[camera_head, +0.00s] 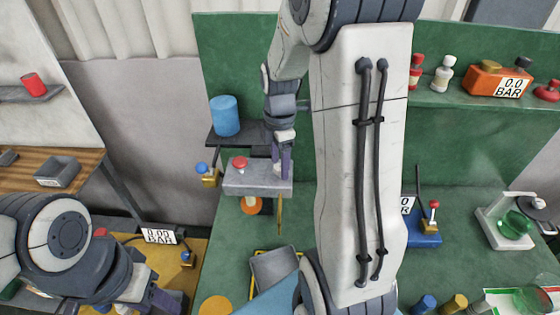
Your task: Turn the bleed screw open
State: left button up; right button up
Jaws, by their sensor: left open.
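I cannot tell for sure which part is the bleed screw. A grey block (258,180) on the green bench front carries a red knob (240,162). A brass fitting with a blue ball top (201,168) sits just left of it. My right gripper (281,165) points down at the block's right end, beside the red knob; its arm link covers the middle of the view, and its finger gap is unclear. My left gripper (160,301) is open at the bottom left, above the yellow mat, partly cut off by the frame edge.
A blue cylinder (224,115) stands on a dark shelf above the block. A 0.0 BAR gauge (160,236) lies on the yellow mat (195,255). A grey tray (273,268) is below the block. A blue valve unit (424,238) and green flask (515,225) stand right.

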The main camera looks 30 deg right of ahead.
notch_tip(320, 180, up, 10)
jog(key=b, duration=0.2)
jog(key=shift+r, duration=0.25)
dwell(0.5)
